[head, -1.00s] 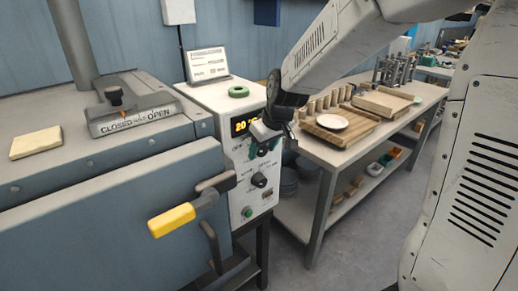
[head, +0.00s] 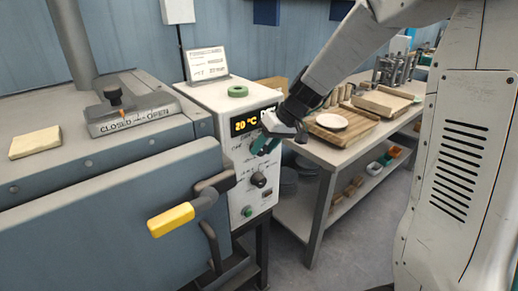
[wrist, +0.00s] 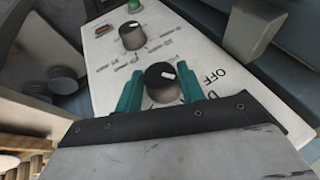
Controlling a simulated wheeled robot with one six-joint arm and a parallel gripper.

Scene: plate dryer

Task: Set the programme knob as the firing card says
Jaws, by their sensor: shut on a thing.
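My gripper (wrist: 157,92) has its teal fingers shut on a dark round knob (wrist: 162,78) with a white mark, the upper knob of the control panel. The mark lies toward the right in the wrist view, on the side of the printed word OFF; I cannot tell exactly which label it meets. In the head view my gripper (head: 263,144) hides most of this knob. A second dark knob (head: 258,180) sits lower on the panel and shows in the wrist view (wrist: 132,37). The white card (head: 207,64) stands on top of the control box; its print is too small to read surely.
The display (head: 247,125) reads 20 °C. A green button (head: 247,211) is low on the panel. The dryer's yellow handle (head: 171,219) juts out left of the panel. A green ring (head: 238,91) lies on the box. A workbench (head: 340,158) stands to the right.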

